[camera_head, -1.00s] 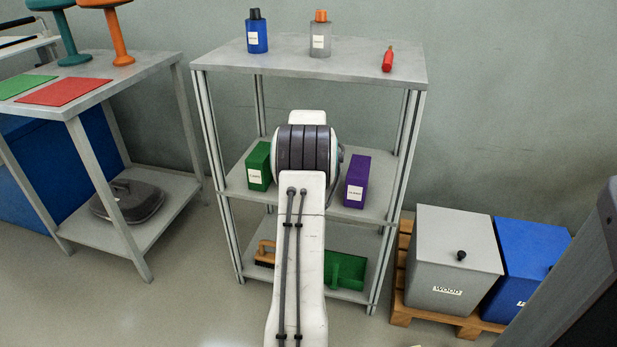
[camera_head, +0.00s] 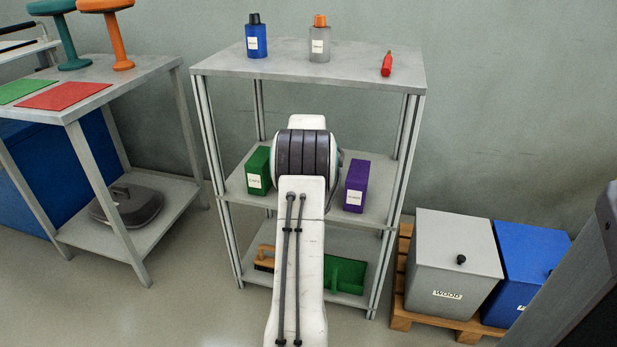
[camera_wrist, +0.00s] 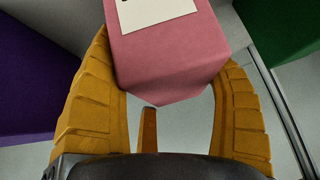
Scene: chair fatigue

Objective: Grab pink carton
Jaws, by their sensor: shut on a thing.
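The pink carton (camera_wrist: 165,60) with a white label fills the upper middle of the wrist view. My gripper (camera_wrist: 172,52) has yellow fingers on both sides of it and is shut on the carton. In the head view my own arm hides both the carton and the gripper at the middle shelf.
A purple carton (camera_head: 356,186) and a green carton (camera_head: 258,172) stand on the middle shelf (camera_head: 232,187), either side of my arm. They also flank the pink carton in the wrist view: purple (camera_wrist: 30,85), green (camera_wrist: 283,30). The top shelf (camera_head: 290,66) lies above.

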